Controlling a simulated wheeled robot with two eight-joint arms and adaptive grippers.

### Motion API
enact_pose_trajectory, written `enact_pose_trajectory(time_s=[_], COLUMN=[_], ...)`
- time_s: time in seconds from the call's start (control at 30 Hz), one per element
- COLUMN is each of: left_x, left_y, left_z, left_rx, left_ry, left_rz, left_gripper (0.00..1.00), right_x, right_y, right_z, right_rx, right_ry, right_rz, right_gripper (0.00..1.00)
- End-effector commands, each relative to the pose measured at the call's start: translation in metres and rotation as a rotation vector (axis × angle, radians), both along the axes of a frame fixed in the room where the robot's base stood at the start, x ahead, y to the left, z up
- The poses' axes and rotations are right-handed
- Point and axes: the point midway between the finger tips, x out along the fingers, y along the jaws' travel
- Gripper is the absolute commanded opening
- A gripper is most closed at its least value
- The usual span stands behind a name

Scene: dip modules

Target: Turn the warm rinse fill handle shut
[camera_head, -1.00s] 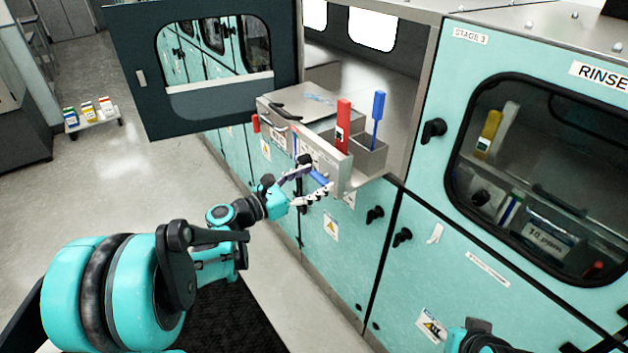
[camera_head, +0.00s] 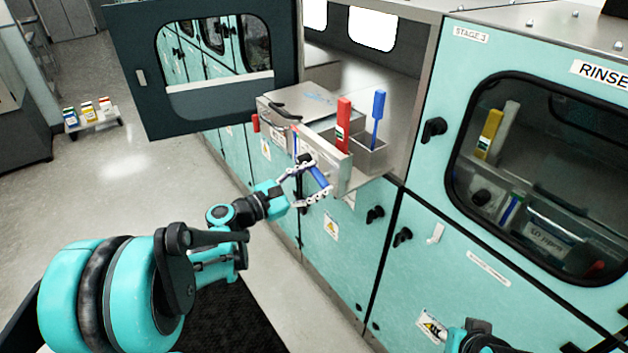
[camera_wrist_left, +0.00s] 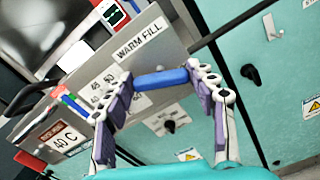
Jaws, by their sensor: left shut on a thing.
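The warm rinse fill handle (camera_head: 320,177) is a short blue bar on the front of the metal unit in the open stage, shown in the head view. In the left wrist view the blue handle (camera_wrist_left: 161,79) lies crosswise between the fingers, below a "WARM FILL" label (camera_wrist_left: 141,39). My left gripper (camera_head: 315,181) is shut on the handle, with a finger at each end of the bar in the left wrist view (camera_wrist_left: 160,84). The handle's mount is partly hidden. My right gripper is out of view.
A red handle (camera_head: 343,122) and a blue handle (camera_head: 378,115) stand upright at the metal box (camera_head: 369,160). The dark door (camera_head: 128,75) stands open at the left. Black knobs (camera_head: 374,214) stick out of the teal panels below. The floor at the left is clear around a low cart (camera_head: 95,122).

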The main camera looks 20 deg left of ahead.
Motion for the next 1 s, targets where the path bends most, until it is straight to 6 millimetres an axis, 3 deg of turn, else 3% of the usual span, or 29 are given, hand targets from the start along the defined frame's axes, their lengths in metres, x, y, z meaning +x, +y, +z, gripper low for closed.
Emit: enact_pose_trajectory(time_s=[1.0], left_x=[-0.0013], left_y=[-0.0018], left_z=[-0.0029], left_rx=[0.742], left_ry=[-0.577], left_rz=[0.0], left_gripper=[0.28], right_x=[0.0], right_y=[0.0], right_z=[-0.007], right_rx=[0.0], right_ry=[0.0], right_rz=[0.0], right_gripper=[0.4])
